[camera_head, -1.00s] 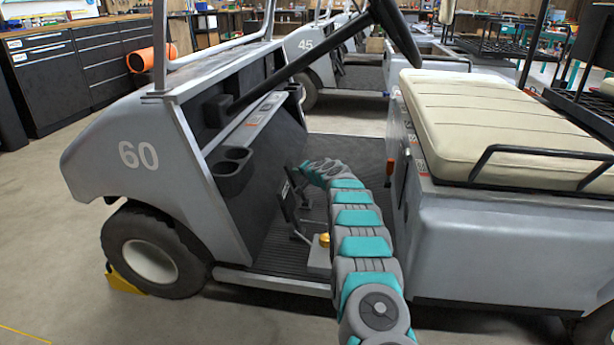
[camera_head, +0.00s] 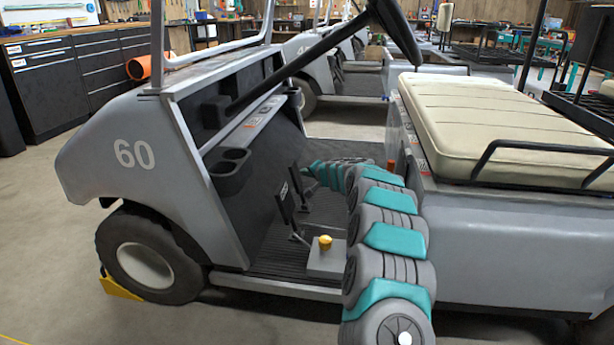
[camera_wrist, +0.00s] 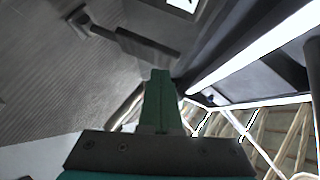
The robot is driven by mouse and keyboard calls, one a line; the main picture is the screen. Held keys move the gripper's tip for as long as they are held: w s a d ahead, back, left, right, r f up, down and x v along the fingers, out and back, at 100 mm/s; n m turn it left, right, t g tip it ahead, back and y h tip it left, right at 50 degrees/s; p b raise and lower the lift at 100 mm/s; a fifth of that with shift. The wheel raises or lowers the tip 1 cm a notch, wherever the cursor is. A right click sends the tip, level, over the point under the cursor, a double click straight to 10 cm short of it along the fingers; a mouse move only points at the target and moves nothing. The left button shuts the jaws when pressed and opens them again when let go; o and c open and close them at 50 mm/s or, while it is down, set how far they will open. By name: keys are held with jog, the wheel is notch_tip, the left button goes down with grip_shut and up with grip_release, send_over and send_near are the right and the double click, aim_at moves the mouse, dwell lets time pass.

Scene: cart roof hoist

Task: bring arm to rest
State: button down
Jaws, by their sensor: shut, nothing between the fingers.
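My arm curves in segments from the bottom of the head view into the open footwell of the grey cart (camera_head: 185,175) numbered 60. Its far end lies low in the footwell, and my gripper cannot be made out there. In the wrist view my gripper (camera_wrist: 159,75) shows as green fingers pressed together, with nothing between them. A dark pedal-like part (camera_wrist: 135,42) lies ahead of the fingers in that view, apart from them as far as I can tell.
Pedals (camera_head: 285,203) and a grey box with a yellow knob (camera_head: 325,258) stand on the footwell floor, left of my arm. The cream seat (camera_head: 500,125) is to the right. The steering column (camera_head: 310,58) slants above. A yellow wheel chock (camera_head: 120,288) sits at the front wheel.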

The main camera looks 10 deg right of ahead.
jog(key=shift+s+r, duration=0.1)
jog(key=shift+s, duration=0.3)
jog(key=shift+r, duration=0.1)
